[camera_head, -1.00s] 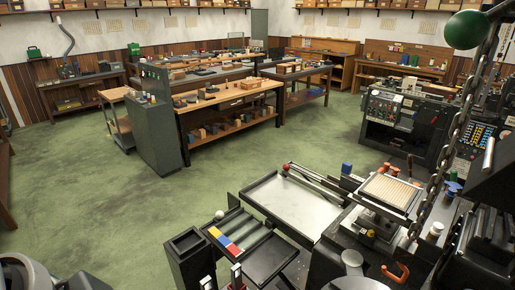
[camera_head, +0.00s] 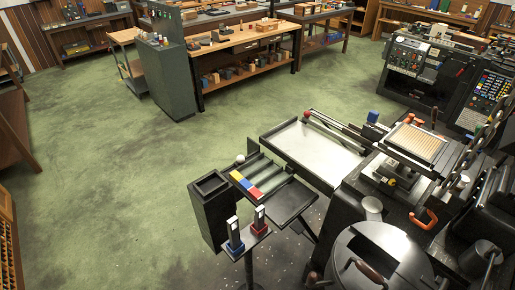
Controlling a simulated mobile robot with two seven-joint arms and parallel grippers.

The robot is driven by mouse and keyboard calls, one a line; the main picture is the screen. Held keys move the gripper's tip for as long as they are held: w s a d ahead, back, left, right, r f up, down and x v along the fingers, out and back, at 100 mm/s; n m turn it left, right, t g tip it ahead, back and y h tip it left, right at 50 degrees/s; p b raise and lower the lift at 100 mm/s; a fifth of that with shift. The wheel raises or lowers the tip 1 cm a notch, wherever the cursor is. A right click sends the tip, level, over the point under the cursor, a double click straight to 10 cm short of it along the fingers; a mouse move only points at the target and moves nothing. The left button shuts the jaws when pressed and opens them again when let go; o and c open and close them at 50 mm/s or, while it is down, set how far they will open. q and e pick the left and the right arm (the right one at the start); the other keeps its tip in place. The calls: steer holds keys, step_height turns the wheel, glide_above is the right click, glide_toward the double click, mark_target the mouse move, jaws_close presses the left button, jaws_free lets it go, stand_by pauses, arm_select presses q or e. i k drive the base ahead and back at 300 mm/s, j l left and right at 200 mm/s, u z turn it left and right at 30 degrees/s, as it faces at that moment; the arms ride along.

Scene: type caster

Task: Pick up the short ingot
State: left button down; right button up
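Two upright metallic bars, likely the ingots, stand side by side on a small dark stand (camera_head: 249,243) at the lower middle of the head view. One bar (camera_head: 234,228) sits in a blue base (camera_head: 235,247). The other bar (camera_head: 259,214) sits in a red base (camera_head: 259,230), a little farther right and back. I cannot tell for sure which is the short one. Neither of my grippers is in view.
Behind the stand are a dark open bin (camera_head: 209,212) and a tray with yellow, blue and red blocks (camera_head: 246,186). A large casting machine (camera_head: 385,225) with a round pot fills the right. Green floor (camera_head: 110,190) is clear on the left.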

mark_target(259, 216)
steer(key=i+j+z, duration=0.1)
steer(key=k, duration=0.4)
steer(key=i+j+u, duration=0.1)
steer(key=i+u, duration=0.3)
steer(key=i, duration=0.2)
steer(key=i+u, duration=0.35)
steer(key=i, duration=0.2)
